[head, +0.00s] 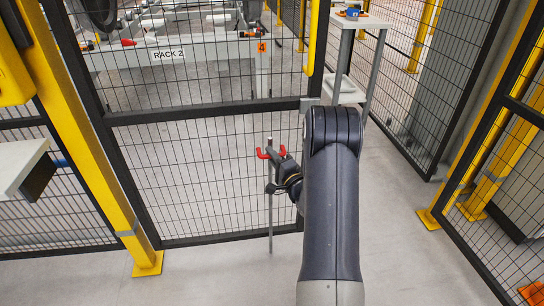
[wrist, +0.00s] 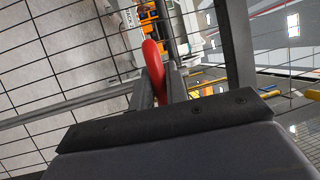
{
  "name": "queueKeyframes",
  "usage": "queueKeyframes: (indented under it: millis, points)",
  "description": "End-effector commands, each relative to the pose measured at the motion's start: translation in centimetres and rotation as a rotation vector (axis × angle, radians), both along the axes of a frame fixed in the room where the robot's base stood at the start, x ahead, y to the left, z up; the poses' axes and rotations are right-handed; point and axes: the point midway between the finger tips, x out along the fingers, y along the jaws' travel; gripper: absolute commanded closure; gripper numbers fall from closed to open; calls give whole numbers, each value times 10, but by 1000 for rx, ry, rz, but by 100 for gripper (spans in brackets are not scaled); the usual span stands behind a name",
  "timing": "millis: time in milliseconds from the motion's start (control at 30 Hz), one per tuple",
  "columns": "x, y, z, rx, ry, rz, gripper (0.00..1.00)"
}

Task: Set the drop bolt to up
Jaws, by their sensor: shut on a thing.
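The drop bolt (head: 270,222) is a thin grey upright rod in front of the mesh gate. A red handle (head: 262,153) shows at its top, with red on both sides of the rod. The rod's lower end is close to the floor; I cannot tell whether it sits in a socket. My gripper (head: 279,158) is at the handle, and its dark arm comes in from the right. In the wrist view the red handle (wrist: 152,62) stands between the two fingers of my gripper (wrist: 158,88), which are shut on it. The handle's lower part is hidden by the fingers.
The mesh gate (head: 210,190) has a dark frame beside a yellow post (head: 90,130). Behind it is a rack signed RACK 2 (head: 168,54). A grey ledge (head: 20,165) juts in at left. A mesh panel (head: 520,200) stands at right; clear floor lies between.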

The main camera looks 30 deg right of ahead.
Motion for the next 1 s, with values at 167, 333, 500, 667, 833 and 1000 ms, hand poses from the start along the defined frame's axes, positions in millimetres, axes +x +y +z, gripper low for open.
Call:
queueKeyframes:
  millis: [167, 333, 500, 667, 833, 1000]
  points:
    - [0, 0, 2, 0, 1, 0, 100]
    - [0, 0, 36, -4, -5, 1, 100]
    - [0, 0, 68, -2, -6, 1, 100]
    - [0, 0, 77, -2, -3, 0, 100]
    - [1, -1, 77, -2, -7, 0, 100]
    - [1, -1, 79, -3, -10, 0, 81]
